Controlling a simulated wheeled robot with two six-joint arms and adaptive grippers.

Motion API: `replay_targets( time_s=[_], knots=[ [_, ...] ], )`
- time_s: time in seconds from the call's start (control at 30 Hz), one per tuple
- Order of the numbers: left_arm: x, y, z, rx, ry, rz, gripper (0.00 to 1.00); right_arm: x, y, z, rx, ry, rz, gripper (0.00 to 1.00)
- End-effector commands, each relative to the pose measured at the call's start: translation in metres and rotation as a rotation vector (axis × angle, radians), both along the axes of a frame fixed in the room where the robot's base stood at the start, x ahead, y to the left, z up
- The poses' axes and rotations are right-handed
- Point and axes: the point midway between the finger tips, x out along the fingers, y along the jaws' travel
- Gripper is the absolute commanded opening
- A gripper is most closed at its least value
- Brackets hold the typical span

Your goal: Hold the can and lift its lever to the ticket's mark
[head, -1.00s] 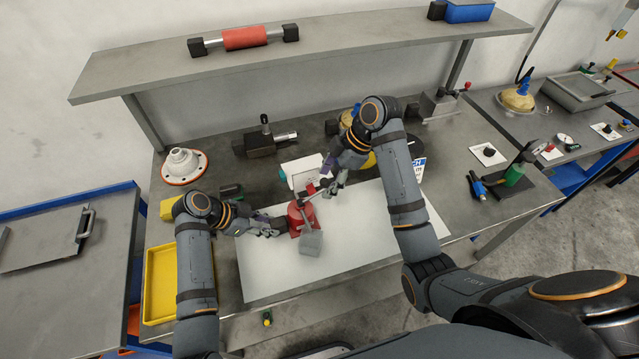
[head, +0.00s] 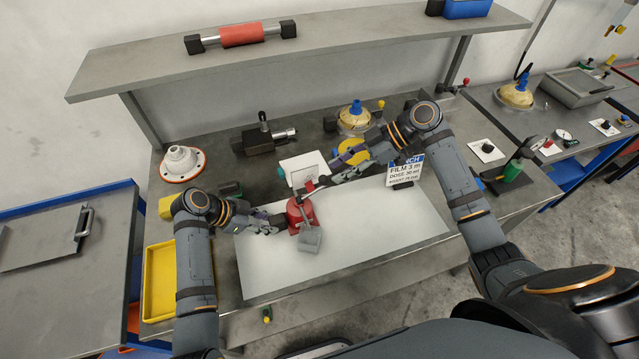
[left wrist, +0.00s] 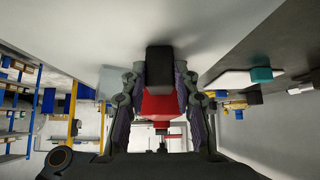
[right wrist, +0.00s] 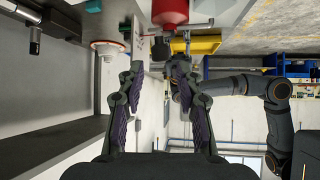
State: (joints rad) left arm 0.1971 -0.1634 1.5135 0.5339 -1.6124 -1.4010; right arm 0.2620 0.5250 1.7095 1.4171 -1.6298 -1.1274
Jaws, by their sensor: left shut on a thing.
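The red can (head: 298,212) stands upright on the white sheet, with a grey cup-like part (head: 310,240) on its near side. My left gripper (head: 282,221) is shut on the can from the left; the left wrist view shows the red body (left wrist: 160,106) between its fingers. My right gripper (head: 314,186) is beside the can's top, where a thin lever seems to be, too small to make out. In the right wrist view its fingers (right wrist: 158,70) stand apart, with the can (right wrist: 170,12) beyond them.
A white box-like card (head: 302,168) stands just behind the can. A yellow tray (head: 160,285) lies left of the white sheet (head: 385,225). A black clamp-like device (head: 262,138) and a flanged white part (head: 183,162) stand at the back. The sheet's right half is clear.

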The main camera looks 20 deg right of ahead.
Motion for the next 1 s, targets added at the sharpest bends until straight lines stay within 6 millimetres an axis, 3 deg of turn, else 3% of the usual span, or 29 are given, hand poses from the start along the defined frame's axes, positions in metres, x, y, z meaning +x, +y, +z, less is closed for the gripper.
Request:
replay_targets(
  time_s=[0.3,0.63,0.9,1.0],
  knots=[
    [0.000,0.000,0.000,0.000,0.000,0.000,0.00,0.005,0.029,-0.023,0.000,0.001,0.001,0.35],
    [0.000,0.000,0.000,0.000,-0.001,0.001,0.00,0.005,0.032,-0.026,-0.001,-0.001,0.001,0.35],
    [0.000,0.000,0.000,0.000,-0.001,0.001,0.00,0.005,0.032,-0.026,-0.002,0.000,0.001,0.01],
    [0.000,0.000,0.000,-0.001,-0.001,0.001,0.00,0.005,0.032,-0.025,-0.004,-0.001,0.001,0.00]
  ],
)
